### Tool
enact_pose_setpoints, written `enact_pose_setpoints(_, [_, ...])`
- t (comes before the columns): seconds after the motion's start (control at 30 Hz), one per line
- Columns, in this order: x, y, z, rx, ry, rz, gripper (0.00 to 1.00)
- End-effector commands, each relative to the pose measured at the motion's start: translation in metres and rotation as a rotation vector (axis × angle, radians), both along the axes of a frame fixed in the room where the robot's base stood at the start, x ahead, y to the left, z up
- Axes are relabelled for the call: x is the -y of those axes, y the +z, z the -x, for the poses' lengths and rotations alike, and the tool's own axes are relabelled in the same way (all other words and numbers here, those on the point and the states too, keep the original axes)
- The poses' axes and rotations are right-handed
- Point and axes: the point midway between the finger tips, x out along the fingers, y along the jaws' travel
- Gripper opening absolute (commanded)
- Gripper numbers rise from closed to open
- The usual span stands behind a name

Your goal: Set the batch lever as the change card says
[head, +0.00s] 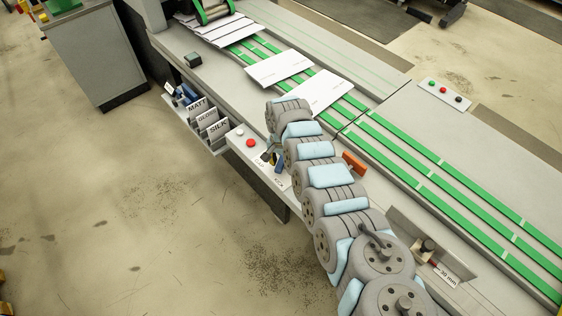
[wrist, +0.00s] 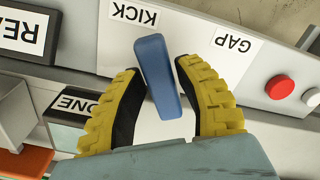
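A blue lever (wrist: 158,75) stands on a light panel, slightly tilted in the wrist view, between a KICK label (wrist: 134,13) and a GAP label (wrist: 235,43). I take it for the batch lever. My gripper (wrist: 158,68) has its yellow fingers with dark pads on both sides of it. Their tips appear against or very close to its sides; I cannot tell if they press on it. In the head view my arm mostly hides the gripper and lever, beside the KICK label (head: 279,182). I cannot make out a change card.
A red button (wrist: 279,88) and a white button (wrist: 311,97) sit beyond GAP. In the head view, MATT, GLOSS and SILK (head: 218,129) holders stand left of the panel, below the green-belted conveyor (head: 430,172).

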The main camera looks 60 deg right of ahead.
Motion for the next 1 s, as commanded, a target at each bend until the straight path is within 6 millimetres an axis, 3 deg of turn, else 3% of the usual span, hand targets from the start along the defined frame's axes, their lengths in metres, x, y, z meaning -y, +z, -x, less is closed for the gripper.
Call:
enact_pose_setpoints(0.03, [0.0000, 0.0000, 0.0001, 0.000, 0.000, 0.000, 0.17])
enact_pose_setpoints(0.1, [0.0001, 0.0001, 0.0000, 0.000, 0.000, 0.000, 0.00])
enact_pose_setpoints(0.67, [0.0004, -0.0003, -0.0021, 0.002, -0.032, 0.003, 0.00])
enact_pose_setpoints(1.0, [0.0044, -0.0030, 0.0000, -0.002, -0.180, 0.002, 0.00])
